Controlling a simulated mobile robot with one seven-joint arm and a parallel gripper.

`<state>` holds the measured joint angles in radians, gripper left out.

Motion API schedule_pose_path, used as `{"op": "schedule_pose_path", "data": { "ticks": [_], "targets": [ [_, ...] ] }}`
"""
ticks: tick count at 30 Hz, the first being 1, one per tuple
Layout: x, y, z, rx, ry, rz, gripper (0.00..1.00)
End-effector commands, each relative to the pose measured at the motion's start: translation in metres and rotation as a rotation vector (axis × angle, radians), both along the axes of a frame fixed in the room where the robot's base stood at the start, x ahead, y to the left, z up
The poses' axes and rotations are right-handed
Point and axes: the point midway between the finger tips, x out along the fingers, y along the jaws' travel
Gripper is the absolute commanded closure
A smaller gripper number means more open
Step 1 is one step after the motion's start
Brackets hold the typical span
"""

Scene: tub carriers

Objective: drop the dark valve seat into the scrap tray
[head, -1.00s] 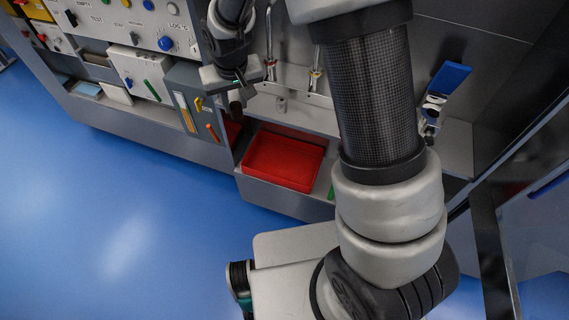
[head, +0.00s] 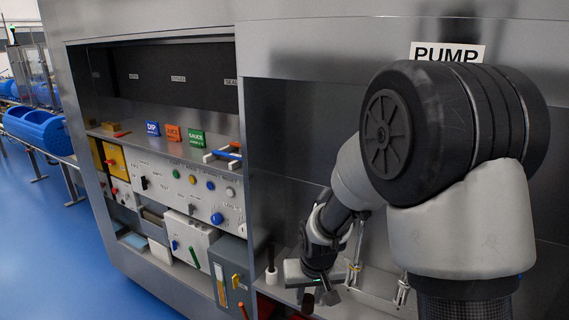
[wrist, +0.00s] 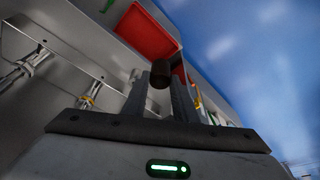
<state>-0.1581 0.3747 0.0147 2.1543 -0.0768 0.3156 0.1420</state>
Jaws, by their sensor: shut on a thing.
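In the wrist view, the dark valve seat (wrist: 160,76), a short dark cylinder, sits between the fingertips of my gripper (wrist: 159,90). My gripper is shut on it. In the head view my gripper (head: 318,292) is low at the pump bay, with a dark brown piece (head: 307,302) hanging under it, partly hidden. The red tray (wrist: 146,36) lies beyond the fingertips in the wrist view and looks empty where visible. In the head view only slivers of red show at the bottom edge.
Metal fittings on a rail (head: 354,270) stand just right of my gripper. A dark-handled post (head: 272,275) stands to its left. A control panel (head: 190,190) with knobs and a grey box (head: 230,282) are further left. Blue floor (head: 60,250) is clear.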

Motion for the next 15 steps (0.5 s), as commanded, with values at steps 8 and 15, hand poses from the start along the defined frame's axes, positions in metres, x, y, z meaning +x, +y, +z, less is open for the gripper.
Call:
{"op": "schedule_pose_path", "data": {
  "ticks": [8,15],
  "targets": [
    [-0.038,-0.071,0.017,-0.002,-0.004,-0.094,1.00],
    [-0.042,-0.076,0.016,-0.003,-0.003,-0.099,1.00]
  ]
}}
